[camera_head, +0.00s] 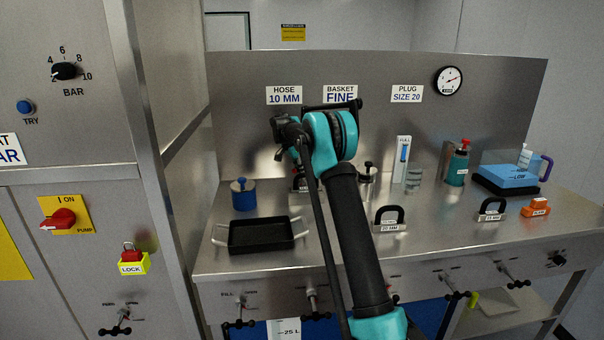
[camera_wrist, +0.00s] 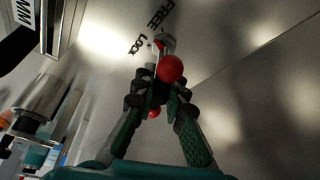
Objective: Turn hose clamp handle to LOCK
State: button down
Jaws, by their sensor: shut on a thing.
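In the wrist view the hose clamp handle (camera_wrist: 171,68) shows a red ball end and a pale metal piece behind it. A second, smaller red ball shows lower down between the fingers. My gripper (camera_wrist: 157,92) is shut on the handle, with a dark-padded finger on each side. The words FREE (camera_wrist: 159,14) and LOCK (camera_wrist: 139,45) are printed on the metal panel just beyond the handle. In the head view my arm hides the handle, and the gripper's grip cannot be made out there.
The steel bench (camera_head: 450,232) holds a black tray (camera_head: 262,236), a blue lidded pot (camera_head: 244,195), black-handled weights (camera_head: 388,219) and a blue case (camera_head: 508,178). The back panel (camera_head: 240,130) bears HOSE, BASKET and PLUG signs. A cabinet (camera_head: 165,90) stands left.

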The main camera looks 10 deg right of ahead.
jog(key=n+t, duration=0.1)
jog(key=n, duration=0.1)
jog(key=n+y, duration=0.1)
jog(key=n, duration=0.1)
jog(key=shift+a+n+t, duration=0.2)
jog(key=shift+n+t, duration=0.2)
jog(key=n, duration=0.2)
jog(key=n+y, duration=0.1)
jog(key=n, duration=0.1)
jog(key=shift+t+y, duration=0.3)
jog(key=shift+t, duration=0.1)
jog(key=n+y, duration=0.1)
jog(key=n, duration=0.4)
jog(key=shift+a+y, duration=0.1)
jog(key=shift+y, duration=0.3)
jog(key=shift+s+n+y, duration=0.1)
jog(key=shift+n+y, duration=0.6)
jog(key=shift+n, duration=1.1)
jog(key=c, duration=1.4)
grip_release()
